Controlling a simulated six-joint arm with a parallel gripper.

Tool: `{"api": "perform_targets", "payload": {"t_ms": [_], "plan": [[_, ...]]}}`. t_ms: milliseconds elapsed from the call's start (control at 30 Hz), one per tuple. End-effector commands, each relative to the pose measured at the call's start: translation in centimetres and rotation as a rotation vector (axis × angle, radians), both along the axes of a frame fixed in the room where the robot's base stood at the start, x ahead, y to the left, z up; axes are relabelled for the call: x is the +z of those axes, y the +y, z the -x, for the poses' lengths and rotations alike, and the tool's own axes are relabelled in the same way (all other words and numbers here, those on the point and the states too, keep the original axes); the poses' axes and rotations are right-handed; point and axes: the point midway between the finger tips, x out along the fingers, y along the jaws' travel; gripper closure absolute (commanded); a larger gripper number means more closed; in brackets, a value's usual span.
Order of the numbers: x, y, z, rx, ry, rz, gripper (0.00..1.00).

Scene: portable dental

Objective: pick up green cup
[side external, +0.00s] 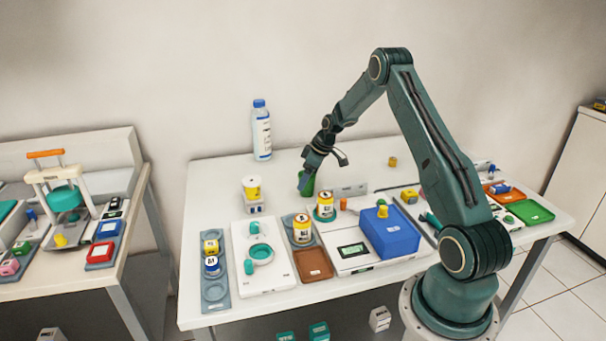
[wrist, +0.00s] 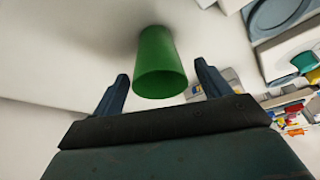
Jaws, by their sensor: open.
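The green cup (wrist: 160,65) stands on the white table. In the wrist view it lies just beyond and between the two open fingers of my gripper (wrist: 160,88), with a gap on each side. In the side view the cup (side external: 306,187) shows only partly below my gripper (side external: 319,165), near the back of the table. I cannot tell from these views whether any finger touches the cup.
A white bottle with a blue cap (side external: 261,130) stands at the table's back left. Yellow-labelled cans (side external: 302,232) and a blue box (side external: 389,232) are in front of the cup. Bare table (side external: 225,180) lies left of it.

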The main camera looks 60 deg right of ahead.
Motion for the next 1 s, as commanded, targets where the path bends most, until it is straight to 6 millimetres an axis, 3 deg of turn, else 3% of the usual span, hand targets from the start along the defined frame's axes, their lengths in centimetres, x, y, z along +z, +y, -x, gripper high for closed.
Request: {"api": "perform_targets", "payload": {"t_ms": [67, 300, 767, 1000], "plan": [[0.0, 0.0, 0.0, 0.000, 0.000, 0.000, 0.24], [0.0, 0.0, 0.0, 0.000, 0.000, 0.000, 0.69], [0.3, 0.0, 0.0, 0.000, -0.001, 0.001, 0.70], [2.2, -0.1, 0.0, 0.000, -0.002, 0.002, 0.70]]}}
